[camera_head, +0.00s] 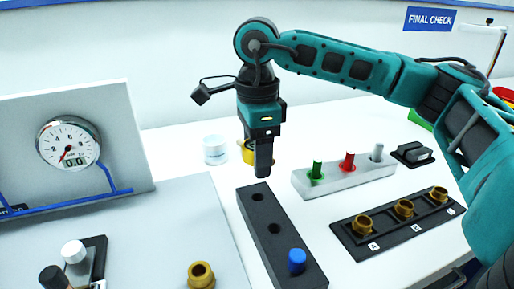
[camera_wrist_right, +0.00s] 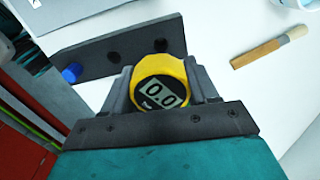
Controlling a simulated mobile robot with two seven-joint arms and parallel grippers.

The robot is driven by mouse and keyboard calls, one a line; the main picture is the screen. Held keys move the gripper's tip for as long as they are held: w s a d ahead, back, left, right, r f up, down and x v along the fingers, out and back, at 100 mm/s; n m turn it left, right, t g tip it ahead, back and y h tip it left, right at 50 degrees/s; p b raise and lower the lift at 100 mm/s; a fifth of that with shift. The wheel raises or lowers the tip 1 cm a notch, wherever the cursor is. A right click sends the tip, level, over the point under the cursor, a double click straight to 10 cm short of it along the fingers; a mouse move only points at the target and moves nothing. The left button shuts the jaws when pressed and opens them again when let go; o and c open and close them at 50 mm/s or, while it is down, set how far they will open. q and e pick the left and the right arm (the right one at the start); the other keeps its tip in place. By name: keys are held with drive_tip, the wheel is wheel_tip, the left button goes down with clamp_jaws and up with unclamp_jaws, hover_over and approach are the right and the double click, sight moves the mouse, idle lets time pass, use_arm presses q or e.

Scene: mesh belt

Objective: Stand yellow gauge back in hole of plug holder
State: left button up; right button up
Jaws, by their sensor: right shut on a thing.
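The yellow gauge (camera_wrist_right: 168,73), with a digital face reading 0.0, is between the fingers of my right gripper (camera_wrist_right: 160,95), which is shut on it. In the head view my right gripper (camera_head: 263,168) points down just above the far end of the dark plug holder (camera_head: 258,240), and the gauge (camera_head: 247,152) shows partly behind the fingers. The holder has two empty holes in view, and a blue plug (camera_head: 297,261) stands in the near hole. The holder also shows in the right wrist view (camera_wrist_right: 110,42). The gauge's lower end is hidden. My left gripper is not in view.
A pale rack (camera_head: 345,181) with green, red and grey plugs stands right of the holder. A dark tray (camera_head: 385,235) with brass fittings lies nearer. A white jar (camera_head: 215,149) is behind. A dial panel (camera_head: 110,120) stands left. A brush (camera_wrist_right: 270,47) lies on the table.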

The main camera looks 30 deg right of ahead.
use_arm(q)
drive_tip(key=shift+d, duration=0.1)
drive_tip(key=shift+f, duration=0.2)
use_arm(e)
drive_tip(key=shift+f, duration=0.1)
drive_tip(key=shift+f+b, duration=0.6)
drive_tip(key=shift+b, duration=0.05)
wheel_tip(320, 180, down, 2)
drive_tip(key=shift+f+b, duration=0.2)
drive_tip(key=shift+b, duration=0.8)
drive_tip(key=shift+f+b, duration=0.7)
drive_tip(key=shift+f, duration=0.35)
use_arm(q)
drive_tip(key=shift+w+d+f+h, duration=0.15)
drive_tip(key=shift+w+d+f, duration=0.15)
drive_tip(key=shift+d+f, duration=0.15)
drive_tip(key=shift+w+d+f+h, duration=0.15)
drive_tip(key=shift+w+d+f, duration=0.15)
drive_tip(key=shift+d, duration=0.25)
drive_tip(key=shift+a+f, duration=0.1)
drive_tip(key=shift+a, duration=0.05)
